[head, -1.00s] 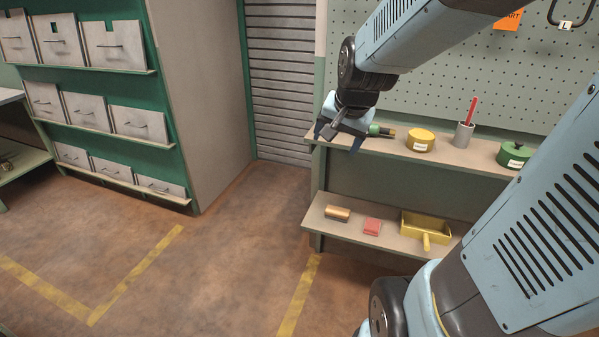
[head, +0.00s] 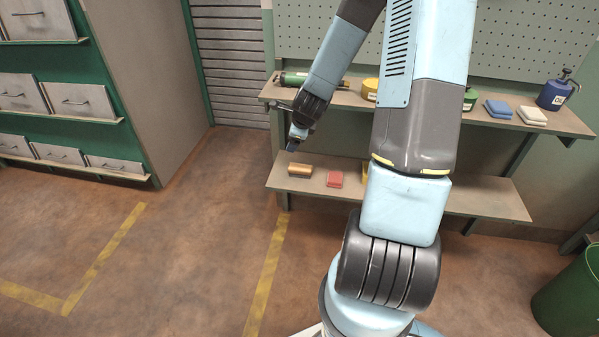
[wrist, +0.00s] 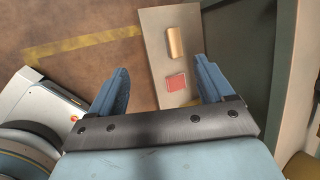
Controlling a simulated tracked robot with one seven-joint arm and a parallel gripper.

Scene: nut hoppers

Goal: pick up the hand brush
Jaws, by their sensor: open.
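A tan, wood-coloured block (head: 300,170), which looks like the hand brush, lies at the left end of the lower shelf (head: 480,203). Its bristles cannot be made out. My gripper (head: 293,144) is above the shelf's left end, just above and apart from the block. In the wrist view the open fingers (wrist: 161,64) have nothing between them at their tips, and the tan block (wrist: 175,43) shows beyond them, nearer the right finger.
A red block (head: 335,179) lies right of the tan one. My arm mostly hides a yellow dustpan-like thing. The upper shelf above carries a green cylinder (head: 308,79), a blue can (head: 556,93) and sponges. A green bin (head: 572,295) stands at right.

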